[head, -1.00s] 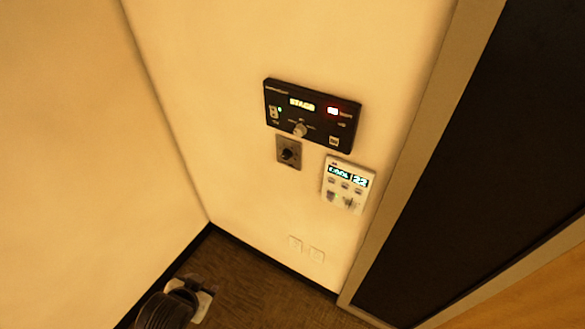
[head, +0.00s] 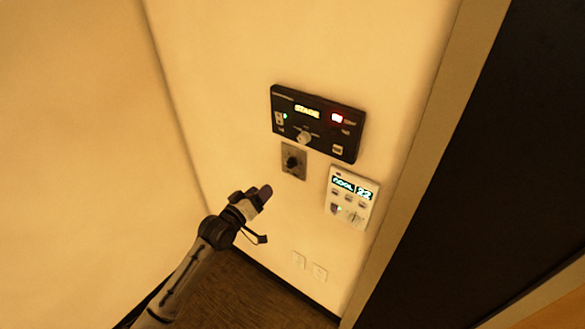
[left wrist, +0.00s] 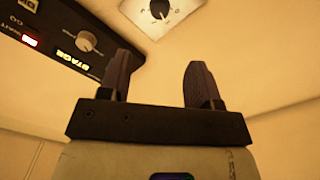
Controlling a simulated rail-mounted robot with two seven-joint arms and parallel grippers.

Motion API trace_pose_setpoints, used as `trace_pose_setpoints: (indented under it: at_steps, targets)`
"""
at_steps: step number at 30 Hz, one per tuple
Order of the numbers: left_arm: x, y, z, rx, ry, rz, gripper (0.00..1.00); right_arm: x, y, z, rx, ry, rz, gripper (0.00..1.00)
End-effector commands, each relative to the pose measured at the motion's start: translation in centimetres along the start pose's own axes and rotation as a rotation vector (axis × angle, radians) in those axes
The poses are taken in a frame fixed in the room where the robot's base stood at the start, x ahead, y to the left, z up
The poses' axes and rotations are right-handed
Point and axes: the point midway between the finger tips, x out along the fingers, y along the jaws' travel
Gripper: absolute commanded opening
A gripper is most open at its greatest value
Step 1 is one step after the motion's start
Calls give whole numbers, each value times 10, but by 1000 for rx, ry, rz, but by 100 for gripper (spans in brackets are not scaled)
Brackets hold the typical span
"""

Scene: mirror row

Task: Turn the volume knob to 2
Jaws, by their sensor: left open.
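A small grey wall plate (head: 293,161) carries a round black knob (head: 291,162), which looks like the volume knob. It sits just below the black STAGE panel. In the left wrist view the black knob (left wrist: 160,8) shows at the top edge on its pale plate (left wrist: 178,14), with small marks around it too small to read. My left gripper (head: 262,195) is below and left of the plate, apart from the wall controls. Its two fingers (left wrist: 161,72) are spread with nothing between them. My right gripper is not in view.
The black STAGE panel (head: 318,122) has its own pale knob (head: 304,137) just above the plate. A white thermostat (head: 351,197) reading COOL 22 is at the lower right. Wall outlets (head: 310,266) are low down. A corner wall lies left; a dark framed surface (head: 470,170) lies right.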

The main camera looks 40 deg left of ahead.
Motion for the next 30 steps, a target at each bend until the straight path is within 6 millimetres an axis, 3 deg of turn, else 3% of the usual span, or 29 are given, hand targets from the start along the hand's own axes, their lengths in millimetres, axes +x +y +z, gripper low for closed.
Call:
trace_pose_setpoints:
  at_steps: [7,21,30]
  targets:
    - [21,1,-2,-35,3,2,58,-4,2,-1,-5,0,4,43]
    - [104,1,-1,-31,0,0,58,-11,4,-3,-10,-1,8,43]
    - [131,1,0,-31,0,1,58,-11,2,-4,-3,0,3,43]
